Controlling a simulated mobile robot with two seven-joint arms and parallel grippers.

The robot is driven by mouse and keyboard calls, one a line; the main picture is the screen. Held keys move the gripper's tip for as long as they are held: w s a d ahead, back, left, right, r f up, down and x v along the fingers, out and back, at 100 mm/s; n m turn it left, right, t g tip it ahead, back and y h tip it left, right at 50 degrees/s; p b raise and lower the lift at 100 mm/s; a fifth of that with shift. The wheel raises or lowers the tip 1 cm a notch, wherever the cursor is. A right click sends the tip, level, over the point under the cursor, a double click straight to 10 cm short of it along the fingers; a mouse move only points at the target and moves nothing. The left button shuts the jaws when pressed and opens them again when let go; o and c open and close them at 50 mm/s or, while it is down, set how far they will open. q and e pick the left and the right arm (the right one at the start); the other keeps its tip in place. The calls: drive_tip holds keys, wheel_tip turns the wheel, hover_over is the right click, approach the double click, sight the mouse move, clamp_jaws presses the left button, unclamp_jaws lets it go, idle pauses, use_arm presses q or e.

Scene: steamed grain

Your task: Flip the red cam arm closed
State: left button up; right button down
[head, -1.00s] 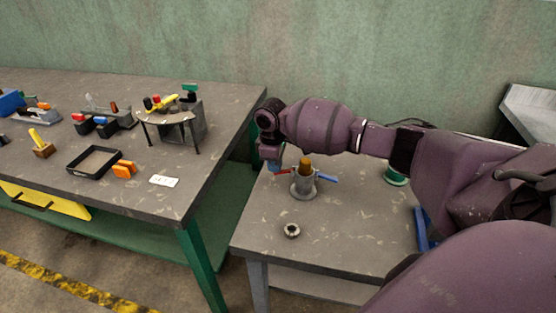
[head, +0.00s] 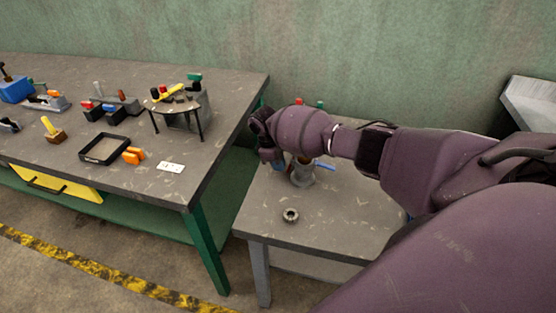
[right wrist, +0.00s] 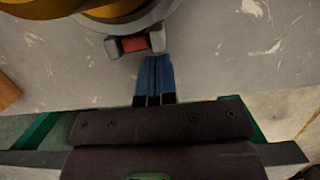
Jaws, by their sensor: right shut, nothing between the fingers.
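A grey coupling (head: 302,178) stands upright on the small table, with a brown-orange plug in its top. Its blue cam arm (head: 326,167) sticks out to the right. In the right wrist view, a short red piece (right wrist: 133,44), seemingly the red cam arm, sits between two grey lugs on the coupling's rim; I cannot tell its angle. In the head view my right arm covers that side. My right gripper (right wrist: 154,70) is shut and empty, its blue fingertips beside the lugs. It also shows left of the coupling in the head view (head: 279,165). My left gripper is out of view.
A dark ring (head: 290,215) lies near the small table's front edge (head: 300,242). A gap separates this table from the larger bench (head: 225,130), which holds a black tray (head: 84,157), orange pieces (head: 133,155) and a round stand (head: 160,106). Red and green items show behind my arm.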

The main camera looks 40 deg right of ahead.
drive_tip(key=shift+d, duration=0.1)
drive_tip(key=shift+r+p, duration=0.5)
drive_tip(key=shift+r, duration=0.05)
drive_tip(key=shift+r+p, duration=0.25)
drive_tip(key=shift+p, duration=0.05)
